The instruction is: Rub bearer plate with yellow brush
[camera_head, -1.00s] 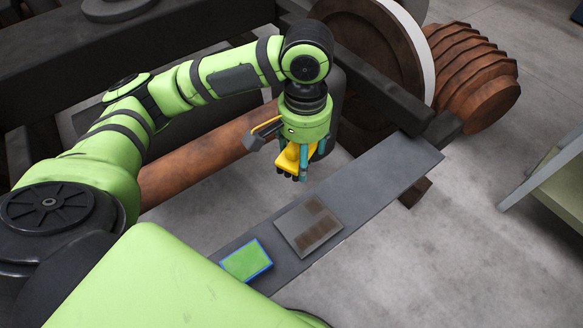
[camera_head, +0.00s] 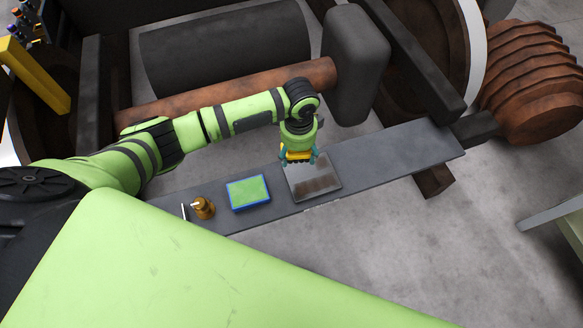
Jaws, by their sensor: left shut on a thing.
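My left gripper (camera_head: 298,158) is shut on the yellow brush (camera_head: 297,154), just at the far edge of the bearer plate. Only a little of the brush shows between the teal fingers. The bearer plate (camera_head: 314,184) is a flat grey square with brown stains, lying on the long dark grey beam (camera_head: 400,152). The brush seems to be at or just above the plate's far edge; I cannot tell whether it touches. My right gripper is not in view.
On the beam, left of the plate, lie a green pad with a blue rim (camera_head: 248,192), a brass bottle (camera_head: 203,207) and a thin light rod (camera_head: 184,212). Wheels, a rusty axle (camera_head: 225,88) and a ribbed rusty part (camera_head: 535,85) stand behind.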

